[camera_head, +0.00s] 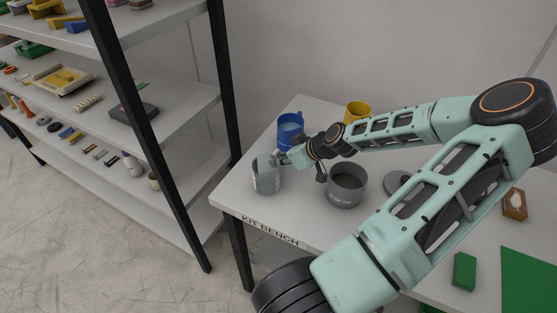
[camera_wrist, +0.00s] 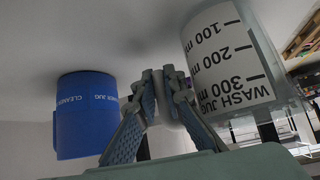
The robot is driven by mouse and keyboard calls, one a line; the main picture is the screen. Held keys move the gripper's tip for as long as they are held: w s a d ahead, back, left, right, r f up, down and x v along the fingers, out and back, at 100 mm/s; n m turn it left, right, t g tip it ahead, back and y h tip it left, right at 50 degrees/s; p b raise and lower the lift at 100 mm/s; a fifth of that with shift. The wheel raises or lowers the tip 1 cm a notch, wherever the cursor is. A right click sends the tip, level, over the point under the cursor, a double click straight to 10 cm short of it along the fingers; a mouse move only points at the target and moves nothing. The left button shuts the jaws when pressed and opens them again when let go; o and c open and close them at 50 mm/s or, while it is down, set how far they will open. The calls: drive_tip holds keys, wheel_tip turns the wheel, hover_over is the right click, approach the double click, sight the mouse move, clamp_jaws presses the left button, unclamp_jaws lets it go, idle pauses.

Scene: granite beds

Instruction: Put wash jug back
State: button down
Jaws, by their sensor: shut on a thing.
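The wash jug (camera_head: 266,178) is a grey, see-through measuring jug at the left end of the bench in the head view. In the wrist view, the wash jug (camera_wrist: 228,60) shows a white label with a scale, upside down in the picture. My gripper (camera_head: 288,157) is at the jug's right side. In the wrist view my gripper's fingers (camera_wrist: 166,92) are closed around a grey part beside the jug, apparently its handle. The jug looks upright; I cannot tell whether its base touches the bench.
A blue cleaner jug (camera_head: 290,133) stands behind, also in the wrist view (camera_wrist: 88,115). A grey pot (camera_head: 346,186) and a yellow container (camera_head: 357,111) stand near my arm on the kit bench (camera_head: 235,196). A loaded shelf rack (camera_head: 180,120) stands left, across a narrow gap.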

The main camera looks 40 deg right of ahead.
drive_tip(key=shift+f, duration=0.15)
drive_tip(key=c, duration=2)
unclamp_jaws()
drive_tip(key=shift+r, duration=0.25)
drive_tip(key=shift+s+d+r, duration=0.1)
drive_tip(key=shift+s+r, duration=0.1)
drive_tip(key=shift+s, duration=0.1)
drive_tip(key=v, duration=1.1)
